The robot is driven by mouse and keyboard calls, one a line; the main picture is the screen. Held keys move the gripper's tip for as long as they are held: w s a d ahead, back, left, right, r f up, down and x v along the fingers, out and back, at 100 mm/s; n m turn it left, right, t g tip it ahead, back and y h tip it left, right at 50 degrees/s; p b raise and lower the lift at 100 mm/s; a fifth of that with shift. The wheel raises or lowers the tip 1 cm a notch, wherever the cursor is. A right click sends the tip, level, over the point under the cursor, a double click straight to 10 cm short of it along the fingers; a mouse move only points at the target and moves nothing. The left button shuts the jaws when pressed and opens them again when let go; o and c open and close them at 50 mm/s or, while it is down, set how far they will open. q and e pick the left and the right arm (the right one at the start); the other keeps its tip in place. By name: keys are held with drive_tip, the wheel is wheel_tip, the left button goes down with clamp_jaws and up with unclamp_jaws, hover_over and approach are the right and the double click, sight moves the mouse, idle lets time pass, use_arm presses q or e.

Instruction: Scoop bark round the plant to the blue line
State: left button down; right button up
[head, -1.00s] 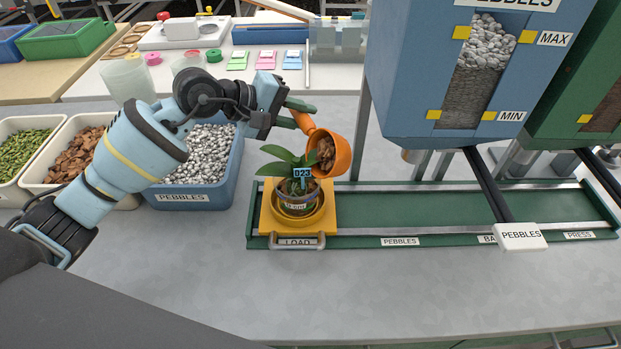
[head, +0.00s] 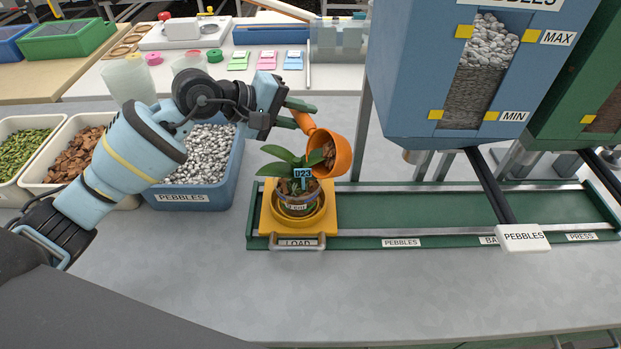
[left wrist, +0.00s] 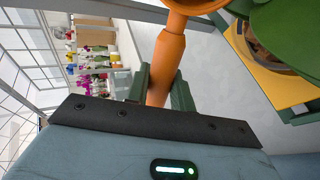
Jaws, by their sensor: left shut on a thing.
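My left gripper (head: 296,113) is shut on the handle of an orange scoop (head: 341,154); the handle also shows between the fingers in the left wrist view (left wrist: 163,68). The scoop is tipped beside and above the potted plant, with brown bark in its mouth. The plant (head: 290,160) has green leaves and a blue tag reading 023. It stands in a clear pot (head: 298,203) with bark inside, set in a yellow holder (head: 267,220) at the LOAD end of the green track. The blue line is too small to make out clearly. My right gripper is not in view.
A bark bin (head: 82,150) and a blue pebble bin (head: 236,180) stand at the left. A blue PEBBLES hopper (head: 420,90) hangs over the green track (head: 440,207) at the right, with a lever ending in a white PEBBLES plate (head: 523,238). The front counter is clear.

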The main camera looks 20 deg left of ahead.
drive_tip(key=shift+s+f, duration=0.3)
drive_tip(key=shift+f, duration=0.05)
use_arm(q)
drive_tip(key=shift+r, duration=0.1)
drive_tip(key=g+y+p, duration=0.3)
drive_tip(key=shift+w+d+y, duration=0.35)
drive_tip(key=shift+d+y, duration=0.05)
drive_tip(key=shift+d+f+g+y, duration=0.1)
drive_tip(key=shift+f+g+y, duration=0.3)
drive_tip(key=shift+f+y, duration=0.25)
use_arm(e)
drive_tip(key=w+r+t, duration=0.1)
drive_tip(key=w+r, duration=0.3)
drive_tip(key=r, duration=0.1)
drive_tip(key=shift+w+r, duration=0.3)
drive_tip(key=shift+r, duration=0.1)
